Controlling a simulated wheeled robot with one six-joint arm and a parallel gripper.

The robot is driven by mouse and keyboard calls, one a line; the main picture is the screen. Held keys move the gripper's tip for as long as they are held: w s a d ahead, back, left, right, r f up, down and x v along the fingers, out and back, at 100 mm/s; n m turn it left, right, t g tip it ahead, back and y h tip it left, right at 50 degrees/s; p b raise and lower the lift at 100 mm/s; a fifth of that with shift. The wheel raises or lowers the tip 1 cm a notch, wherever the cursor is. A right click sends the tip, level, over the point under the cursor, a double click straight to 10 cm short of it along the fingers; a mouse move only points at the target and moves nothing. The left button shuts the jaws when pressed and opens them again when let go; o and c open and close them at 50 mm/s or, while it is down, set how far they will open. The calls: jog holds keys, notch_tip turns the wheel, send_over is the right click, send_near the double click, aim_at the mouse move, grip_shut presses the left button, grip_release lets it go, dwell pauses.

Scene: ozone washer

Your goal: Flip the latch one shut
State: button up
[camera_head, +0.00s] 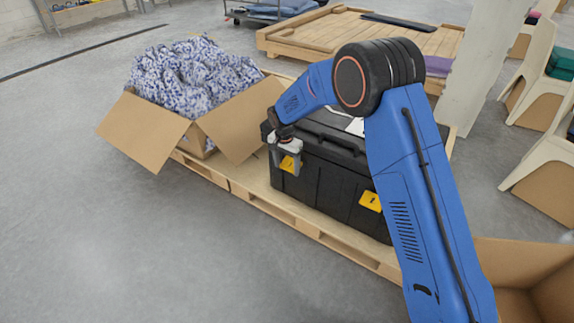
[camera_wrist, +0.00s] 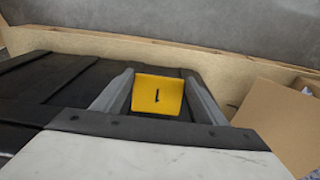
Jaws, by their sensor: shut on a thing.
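A black toolbox (camera_head: 325,188) with yellow latches on its front stands on a wooden pallet. The left yellow latch, latch one (camera_head: 290,164), is at my gripper (camera_head: 286,168), which reaches down over the box's front left part. In the wrist view, latch one (camera_wrist: 158,96) shows its mark between the two grey fingers of my gripper (camera_wrist: 158,84), and they are shut on it. The fingers partly hide the latch in the head view. I cannot tell whether its lower edge lies flat on the box. A second yellow latch (camera_head: 370,201) is on the front to the right.
An open cardboard box (camera_head: 150,128) heaped with blue-and-white material stands left of the toolbox, its flap close to my gripper. The pallet edge (camera_head: 300,223) runs along the front. Grey floor (camera_head: 130,240) is clear in front.

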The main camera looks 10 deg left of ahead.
jog(key=shift+s+a+f+t+h, duration=0.15)
jog(key=shift+f+t+h, duration=0.2)
jog(key=shift+t, duration=0.35)
jog(key=shift+s+f+t+h, duration=0.15)
jog(key=shift+f+t, duration=0.3)
jog(key=shift+t, duration=0.25)
notch_tip(320, 180, down, 6)
jog(key=w+t+h, duration=0.2)
jog(key=t+h, duration=0.2)
jog(key=t, duration=0.6)
jog(key=shift+d+f+t, duration=0.2)
jog(key=shift+d+t, duration=0.1)
jog(key=shift+d, duration=0.15)
jog(key=shift+w+h, duration=0.1)
jog(key=shift+h, duration=0.2)
jog(key=o, duration=1.1)
jog(key=shift+c, duration=0.2)
